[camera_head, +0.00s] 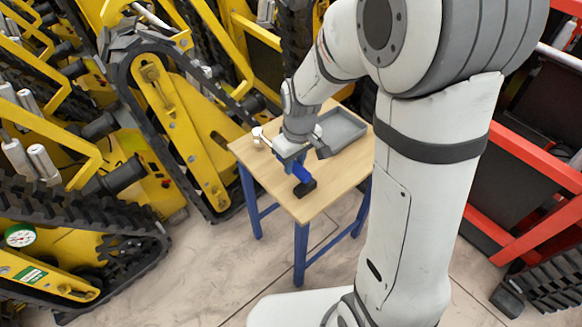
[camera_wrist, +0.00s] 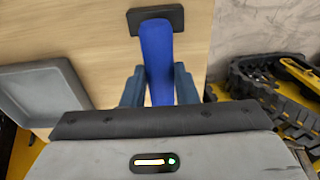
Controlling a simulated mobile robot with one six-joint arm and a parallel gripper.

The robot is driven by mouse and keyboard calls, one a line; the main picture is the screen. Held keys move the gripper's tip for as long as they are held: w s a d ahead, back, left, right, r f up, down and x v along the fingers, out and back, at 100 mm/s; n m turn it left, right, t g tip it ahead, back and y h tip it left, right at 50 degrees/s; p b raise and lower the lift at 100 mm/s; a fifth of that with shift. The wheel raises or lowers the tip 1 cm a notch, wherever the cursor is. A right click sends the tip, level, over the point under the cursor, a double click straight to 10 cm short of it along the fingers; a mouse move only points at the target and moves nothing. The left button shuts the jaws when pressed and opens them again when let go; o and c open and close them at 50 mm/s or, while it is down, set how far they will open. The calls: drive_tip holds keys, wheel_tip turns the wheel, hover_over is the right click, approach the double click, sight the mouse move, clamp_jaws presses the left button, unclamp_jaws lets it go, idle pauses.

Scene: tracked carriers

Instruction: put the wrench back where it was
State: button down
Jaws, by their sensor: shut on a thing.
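A blue shaft with a black block at its far end (camera_wrist: 157,45) is between the fingers of my gripper (camera_wrist: 158,85) in the wrist view. In the head view the blue piece (camera_head: 302,173) is under my gripper (camera_head: 295,160), with the black block near the table's front edge. My gripper is shut on the blue piece. It looks more like a mallet than a wrench, and no wrench jaw shows. Whether the block touches the table top, I cannot tell. The near end of the shaft is hidden by my gripper.
The wooden table (camera_head: 250,160) has blue legs. A grey tray (camera_head: 358,128) lies at its back right; it also shows in the wrist view (camera_wrist: 68,78). A small pale cup-like thing (camera_head: 258,137) stands at the left edge. Yellow tracked carriers (camera_head: 190,130) crowd the left and back.

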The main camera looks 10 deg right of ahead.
drive_tip(key=shift+f, duration=0.8)
drive_tip(key=c, duration=1.1)
unclamp_jaws()
drive_tip(key=shift+s, duration=0.15)
drive_tip(key=shift+c, duration=0.2)
drive_tip(key=shift+r, duration=0.15)
wheel_tip(320, 180, up, 12)
drive_tip(key=p, duration=0.3)
drive_tip(key=s+d+r+m, duration=0.1)
drive_tip(key=s+d+m, duration=0.2)
drive_tip(key=s, duration=0.4)
drive_tip(key=s+d+r+m, duration=0.1)
drive_tip(key=s+d+m, duration=0.2)
drive_tip(key=s+d, duration=0.2)
drive_tip(key=s, duration=0.2)
drive_tip(key=shift+s+d+r+m+t+h, duration=0.2)
drive_tip(key=shift+s+d+m+t+h, duration=0.1)
drive_tip(key=shift+s+m+t, duration=0.1)
drive_tip(key=shift+r+p, duration=0.15)
drive_tip(key=shift+p, duration=0.15)
